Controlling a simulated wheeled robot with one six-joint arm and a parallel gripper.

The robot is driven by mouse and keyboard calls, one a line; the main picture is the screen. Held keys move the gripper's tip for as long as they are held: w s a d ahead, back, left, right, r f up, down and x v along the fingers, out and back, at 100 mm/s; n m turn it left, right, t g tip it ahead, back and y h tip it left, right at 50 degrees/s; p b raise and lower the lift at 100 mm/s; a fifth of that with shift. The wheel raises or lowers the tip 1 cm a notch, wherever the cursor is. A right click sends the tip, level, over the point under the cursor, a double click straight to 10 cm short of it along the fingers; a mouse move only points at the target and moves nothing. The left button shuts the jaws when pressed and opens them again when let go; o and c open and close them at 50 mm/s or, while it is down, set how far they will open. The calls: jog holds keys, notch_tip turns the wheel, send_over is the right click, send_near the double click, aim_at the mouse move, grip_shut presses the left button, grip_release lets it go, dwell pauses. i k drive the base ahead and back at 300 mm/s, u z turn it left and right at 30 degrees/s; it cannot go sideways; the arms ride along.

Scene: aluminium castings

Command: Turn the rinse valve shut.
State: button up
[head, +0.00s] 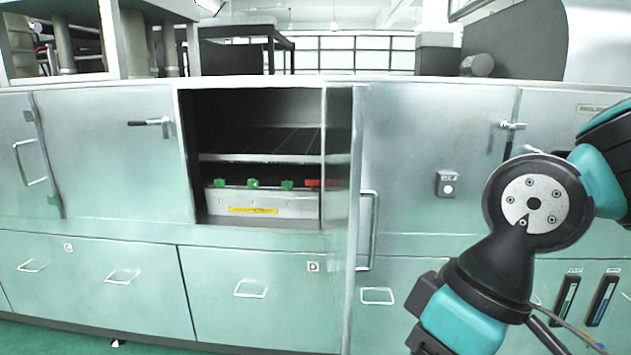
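Several small valve handles stand in a row on a grey manifold box (285,207) inside an open cabinet compartment, in the head view. Three are green: the left (219,183), the middle (253,183) and the right (287,185). A red handle (314,183) sits at the right end, close to the door frame. A yellow label (253,210) is on the box front; its text is too small to read. I cannot tell which handle is the rinse valve or how each is turned. My arm hangs at the right, well away from the handles; its gripper fingers do not show.
The open cabinet door (352,230) juts toward me right of the compartment, between my arm and the handles. A shelf (260,158) spans above the box. Closed drawers (250,295) line the bottom. The space before the opening is clear.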

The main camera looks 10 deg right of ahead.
aim_at(313, 183)
jog(key=k, duration=0.4)
jog(key=u, duration=0.85)
jog(key=i, duration=1.95)
jog(key=z, duration=0.3)
